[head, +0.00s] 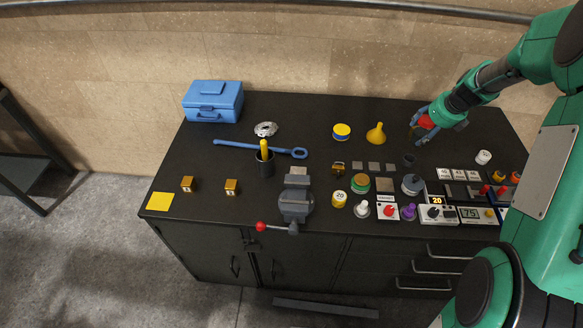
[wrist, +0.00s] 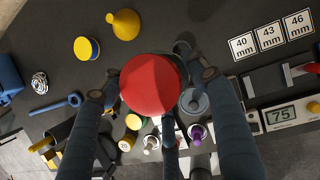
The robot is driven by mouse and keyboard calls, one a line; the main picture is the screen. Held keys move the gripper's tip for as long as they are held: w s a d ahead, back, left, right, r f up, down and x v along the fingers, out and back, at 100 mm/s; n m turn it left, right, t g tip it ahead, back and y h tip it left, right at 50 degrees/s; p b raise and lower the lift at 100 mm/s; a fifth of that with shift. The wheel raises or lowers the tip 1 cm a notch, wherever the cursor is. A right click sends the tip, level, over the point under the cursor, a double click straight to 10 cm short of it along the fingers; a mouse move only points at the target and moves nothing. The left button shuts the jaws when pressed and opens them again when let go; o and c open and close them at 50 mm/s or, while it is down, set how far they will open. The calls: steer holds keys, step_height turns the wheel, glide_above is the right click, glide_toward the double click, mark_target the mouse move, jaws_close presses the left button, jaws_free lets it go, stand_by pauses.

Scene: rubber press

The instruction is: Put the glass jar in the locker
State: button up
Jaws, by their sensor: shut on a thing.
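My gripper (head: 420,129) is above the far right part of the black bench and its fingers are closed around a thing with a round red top. In the wrist view this red top (wrist: 150,84) sits between the fingers of my gripper (wrist: 155,88) and hides what is below it. It appears to be the lid of the glass jar; in the head view a brownish body shows only partly between the fingers. Shut dark cabinet doors (head: 210,258) with handles are in the bench front at lower left. I cannot tell whether these are the locker.
The bench top (head: 325,108) holds a blue toolbox (head: 213,101), a yellow funnel (head: 376,133), a blue wrench (head: 260,148), a vise (head: 296,200) and several control panels and small items at front right. Drawers (head: 395,265) are below. A dark frame (head: 30,165) stands at far left.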

steer(key=w+a+n+y+p, duration=0.1)
steer(key=w+a+n, duration=0.2)
steer(key=a, duration=1.7)
steer(key=w+a+n+y, duration=0.1)
steer(key=w+a+n, duration=0.2)
steer(key=a, duration=1.7)
steer(key=s+a+n+g+p, duration=0.1)
steer(key=s+a, duration=0.3)
steer(key=a, duration=0.8)
steer(key=s+a+n+y, duration=0.15)
steer(key=s+a, duration=0.25)
steer(key=a, duration=0.7)
steer(key=s+a+n+g+p, duration=0.15)
steer(key=s+a, duration=0.35)
steer(key=a, duration=0.7)
steer(key=f, duration=0.3)
steer(key=f+b, duration=0.1)
steer(key=f, duration=0.1)
steer(key=shift+w+a+f, duration=0.15)
steer(key=shift+w, duration=0.1)
step_height(320, 180, down, 6)
steer(key=shift+b, duration=0.3)
steer(key=shift+f, duration=0.1)
